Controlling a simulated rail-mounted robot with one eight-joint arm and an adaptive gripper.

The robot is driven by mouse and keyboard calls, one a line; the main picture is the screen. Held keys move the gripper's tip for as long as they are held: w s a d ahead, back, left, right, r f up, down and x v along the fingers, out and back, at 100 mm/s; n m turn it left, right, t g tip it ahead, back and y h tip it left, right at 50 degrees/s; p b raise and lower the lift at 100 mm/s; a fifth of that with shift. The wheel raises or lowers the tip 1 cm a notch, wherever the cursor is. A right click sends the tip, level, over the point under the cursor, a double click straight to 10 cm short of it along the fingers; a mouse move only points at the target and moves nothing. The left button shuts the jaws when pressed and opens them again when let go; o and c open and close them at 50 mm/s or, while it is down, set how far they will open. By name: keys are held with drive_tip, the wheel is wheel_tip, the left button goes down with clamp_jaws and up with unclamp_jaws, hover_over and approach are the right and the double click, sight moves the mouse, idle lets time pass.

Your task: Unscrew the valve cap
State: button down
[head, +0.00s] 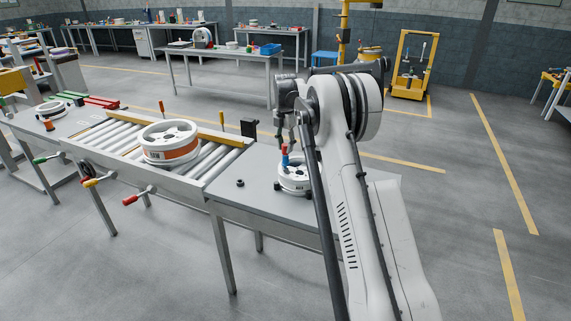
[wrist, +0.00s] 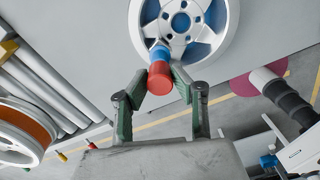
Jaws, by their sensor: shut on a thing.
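A white wheel (head: 292,177) lies flat on the grey table at the right end of the roller conveyor. A red cap-like cylinder (head: 284,150) stands above a blue piece (head: 284,161) on the wheel. In the wrist view the red cylinder (wrist: 159,79) is between the two green fingertips of my gripper (wrist: 155,77). Its blue part (wrist: 160,53) lies beyond it, over the rim of the wheel (wrist: 226,47). My gripper is shut on the red cylinder. I cannot tell whether the blue part touches the wheel, or how far the cap is unscrewed.
Another white wheel with an orange band (head: 169,141) lies on the roller conveyor (head: 215,160) to the left. A small black part (head: 240,183) lies on the near table edge. Open floor lies to the right.

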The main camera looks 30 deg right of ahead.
sight(285, 144)
drive_tip(key=shift+r+p, duration=0.3)
drive_tip(key=shift+r, duration=0.6)
idle(0.5)
drive_tip(key=shift+r+p, duration=0.8)
drive_tip(key=shift+r, duration=1.25)
